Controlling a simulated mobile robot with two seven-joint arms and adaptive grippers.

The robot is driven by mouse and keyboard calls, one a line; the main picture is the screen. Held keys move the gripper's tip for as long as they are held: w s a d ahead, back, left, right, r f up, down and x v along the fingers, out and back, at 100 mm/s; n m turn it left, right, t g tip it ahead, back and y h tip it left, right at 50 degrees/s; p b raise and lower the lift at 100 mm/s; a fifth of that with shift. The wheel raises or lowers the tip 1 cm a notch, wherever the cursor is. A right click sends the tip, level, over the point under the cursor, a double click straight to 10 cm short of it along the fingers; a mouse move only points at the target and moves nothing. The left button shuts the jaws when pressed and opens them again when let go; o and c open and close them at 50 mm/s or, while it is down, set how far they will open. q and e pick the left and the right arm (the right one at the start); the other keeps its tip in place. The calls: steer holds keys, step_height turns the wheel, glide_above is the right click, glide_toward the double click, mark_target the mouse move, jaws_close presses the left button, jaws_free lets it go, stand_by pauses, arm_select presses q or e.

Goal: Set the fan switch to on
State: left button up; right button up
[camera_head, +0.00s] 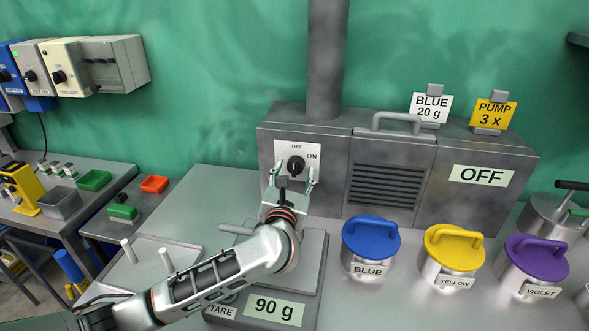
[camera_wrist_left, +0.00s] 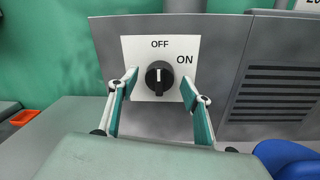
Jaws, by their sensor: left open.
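The fan switch is a black round knob (camera_head: 295,165) on a white plate marked OFF and ON, on the front of a grey metal cabinet (camera_head: 330,128). In the left wrist view the knob (camera_wrist_left: 159,77) has its white pointer line upright, toward OFF. A display on the cabinet (camera_head: 482,175) reads OFF. My left gripper (camera_head: 290,178) is in front of the plate. In the left wrist view its open fingers (camera_wrist_left: 160,88) stand on either side of the knob, apart from it. My right gripper is not in view.
Blue (camera_head: 370,238), yellow (camera_head: 453,246) and violet (camera_head: 537,257) lidded pots stand on the bench at the right. A scale with a 90 g display (camera_head: 274,308) lies under my left arm. A grey pipe (camera_head: 326,60) rises above the cabinet.

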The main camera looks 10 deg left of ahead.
arm_select(q)
steer(key=shift+w, duration=0.5)
steer(key=shift+c, duration=0.5)
steer(key=c, duration=1)
